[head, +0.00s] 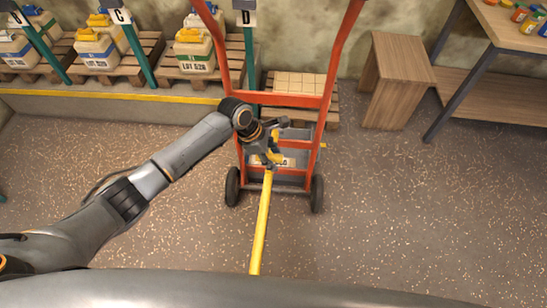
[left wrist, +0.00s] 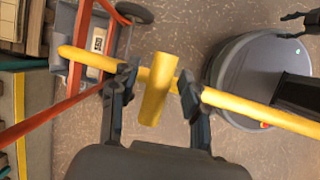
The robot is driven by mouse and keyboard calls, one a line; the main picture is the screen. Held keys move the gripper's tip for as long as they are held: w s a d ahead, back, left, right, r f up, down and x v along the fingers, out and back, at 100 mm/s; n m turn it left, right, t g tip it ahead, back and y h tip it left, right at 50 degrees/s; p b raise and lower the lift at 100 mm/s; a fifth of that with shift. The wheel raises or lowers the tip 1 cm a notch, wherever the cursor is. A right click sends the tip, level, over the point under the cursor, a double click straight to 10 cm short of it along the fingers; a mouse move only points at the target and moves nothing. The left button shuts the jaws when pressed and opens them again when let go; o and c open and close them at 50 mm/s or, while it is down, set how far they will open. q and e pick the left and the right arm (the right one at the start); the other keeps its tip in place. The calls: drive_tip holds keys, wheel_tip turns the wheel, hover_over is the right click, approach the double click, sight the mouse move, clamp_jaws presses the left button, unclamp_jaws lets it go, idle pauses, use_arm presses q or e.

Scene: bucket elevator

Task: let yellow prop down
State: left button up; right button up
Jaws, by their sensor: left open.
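The yellow prop (head: 262,222) is a long bar that runs from my left gripper down toward the bottom of the head view. In the left wrist view the yellow prop (left wrist: 250,108) crosses the picture at a slant, with a short stub near its middle. My left gripper (head: 272,157) is in front of the orange hand truck (head: 295,100). Its fingers (left wrist: 157,88) are open, one on each side of the stub, with small gaps showing. A dark claw at the top right of the left wrist view looks like my right gripper (left wrist: 298,19); it is cut off by the edge.
The hand truck's wheels (head: 232,186) stand on the speckled floor. Behind it are pallets (head: 108,74) with lidded containers (head: 195,50) and a yellow-edged step (head: 110,97). A wooden stool (head: 397,75) and a table (head: 490,65) stand at the right. Floor on both sides is clear.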

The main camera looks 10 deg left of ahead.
use_arm(q)
drive_tip(key=shift+d+f, duration=0.2)
drive_tip(key=shift+f, duration=0.2)
drive_tip(key=shift+c, duration=0.4)
clamp_jaws()
